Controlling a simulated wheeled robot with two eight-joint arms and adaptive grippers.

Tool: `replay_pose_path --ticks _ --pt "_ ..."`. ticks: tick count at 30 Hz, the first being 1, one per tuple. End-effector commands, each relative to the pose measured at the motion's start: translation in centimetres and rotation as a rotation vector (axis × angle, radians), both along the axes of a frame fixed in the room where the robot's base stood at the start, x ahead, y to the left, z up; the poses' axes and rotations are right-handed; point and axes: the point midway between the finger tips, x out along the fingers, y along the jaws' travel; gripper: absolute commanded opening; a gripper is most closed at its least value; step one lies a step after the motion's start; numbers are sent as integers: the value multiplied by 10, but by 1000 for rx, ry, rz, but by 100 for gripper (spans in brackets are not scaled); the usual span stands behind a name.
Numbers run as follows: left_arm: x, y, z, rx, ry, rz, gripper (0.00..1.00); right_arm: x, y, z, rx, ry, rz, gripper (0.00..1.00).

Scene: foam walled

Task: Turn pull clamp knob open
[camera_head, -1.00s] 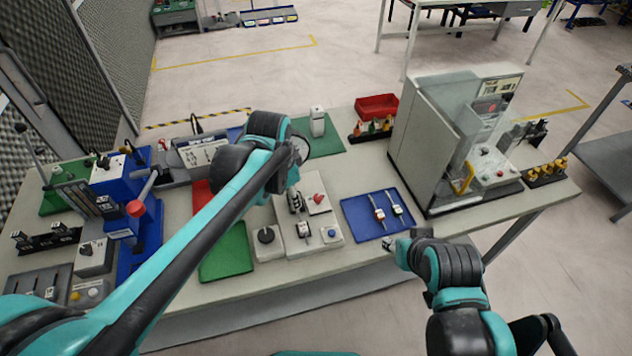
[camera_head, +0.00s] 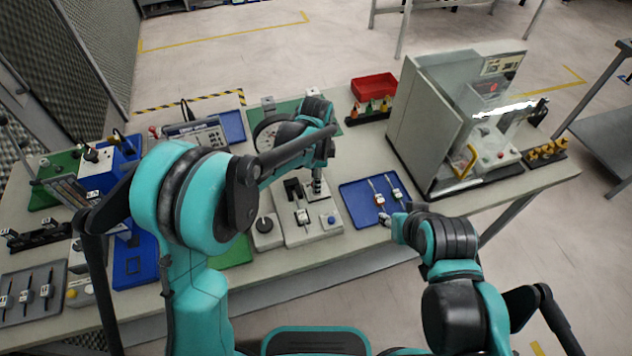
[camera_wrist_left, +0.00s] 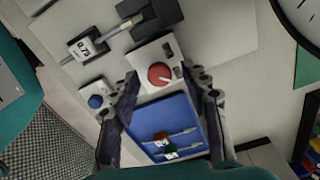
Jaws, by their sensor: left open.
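The red knob (camera_wrist_left: 159,74) sits on a small white block (camera_wrist_left: 142,55) of the clamp fixture (camera_head: 300,236). In the head view the knob is hidden by my left gripper (camera_head: 318,187), which points down at it. In the left wrist view my left gripper (camera_wrist_left: 168,84) is open, with one finger on each side of the knob block; whether the fingers touch it I cannot tell. A labelled tool (camera_wrist_left: 84,46) lies in the fixture beside the black clamp block (camera_wrist_left: 158,18). My right gripper (camera_head: 395,228) is near the table's front edge; its fingers are too small to read.
A blue tray (camera_head: 352,210) with two labelled tools lies right of the fixture. A tall grey machine (camera_head: 430,130) stands on the right. A round gauge (camera_wrist_left: 304,18) stands behind the fixture.

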Motion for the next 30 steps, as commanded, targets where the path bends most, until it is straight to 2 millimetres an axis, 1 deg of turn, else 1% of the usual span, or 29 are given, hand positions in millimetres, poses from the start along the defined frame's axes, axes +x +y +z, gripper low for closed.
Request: replay_pose_path --ticks 1,3,10,11,12,14,15,16,25,30 --pt "0 0 -4 0 0 0 46 0 0 -2 0 0 0 40" --pt "0 0 -7 0 0 1 46 0 0 -2 0 0 0 40" --pt "0 0 -7 0 0 1 46 0 0 -1 0 0 0 40" --pt "0 0 -7 0 0 1 43 0 0 -1 0 0 0 40" --pt "0 0 -7 0 0 1 33 0 0 -1 0 0 0 40" --pt "0 0 -7 0 0 1 17 0 0 -1 0 0 0 40" --pt "0 0 -7 0 0 1 6 0 0 -2 0 0 0 40" --pt "0 0 -7 0 0 1 0 0 0 -2 0 0 0 40" --pt "0 0 -7 0 0 15 0 0 0 -2 0 0 0 40" --pt "0 0 -7 0 0 73 0 0 0 -2 0 0 0 40"
